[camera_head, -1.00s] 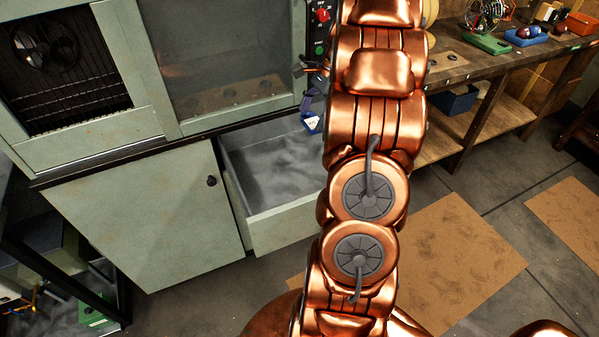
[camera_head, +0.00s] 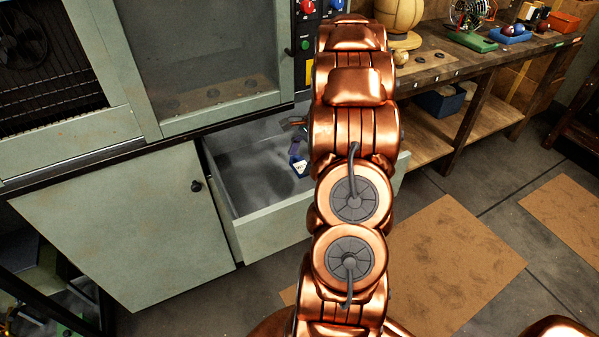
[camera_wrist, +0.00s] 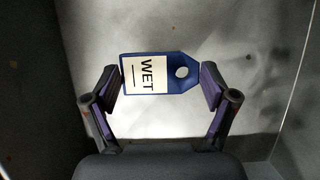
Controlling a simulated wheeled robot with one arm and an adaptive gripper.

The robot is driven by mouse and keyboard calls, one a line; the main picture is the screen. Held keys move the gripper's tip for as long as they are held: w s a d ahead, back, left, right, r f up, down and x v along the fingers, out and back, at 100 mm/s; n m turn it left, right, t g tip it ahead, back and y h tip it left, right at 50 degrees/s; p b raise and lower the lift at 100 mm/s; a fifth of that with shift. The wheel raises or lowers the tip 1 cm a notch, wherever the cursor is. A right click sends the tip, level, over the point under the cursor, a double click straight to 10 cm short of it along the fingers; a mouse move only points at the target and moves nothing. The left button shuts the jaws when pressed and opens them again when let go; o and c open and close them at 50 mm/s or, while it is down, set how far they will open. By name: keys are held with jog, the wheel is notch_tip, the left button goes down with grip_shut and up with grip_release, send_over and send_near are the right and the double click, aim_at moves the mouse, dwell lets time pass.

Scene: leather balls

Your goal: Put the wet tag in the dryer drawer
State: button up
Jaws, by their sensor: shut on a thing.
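The wet tag (camera_wrist: 147,75) is a blue tag with a white label reading WET and a hole at one end. My gripper (camera_wrist: 165,85) is shut on it, with a finger at each end of the tag in the wrist view. The tag also shows in the head view (camera_head: 299,163), over the open dryer drawer (camera_head: 275,221). The grey metal inside of the drawer surrounds the tag in the wrist view. I cannot tell how far the tag is above the drawer floor. My copper arm hides most of the gripper and the drawer's right part.
Above is a glass window (camera_head: 215,60). A wooden workbench (camera_head: 440,80) with a leather ball (camera_head: 398,14) on a stand is at right. Brown mats (camera_head: 450,265) lie on the floor.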

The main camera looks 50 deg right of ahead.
aim_at(301, 180)
jog(key=shift+f+p, duration=0.3)
jog(key=shift+f, duration=2.4)
jog(key=shift+f, duration=0.1)
jog(key=o, duration=0.8)
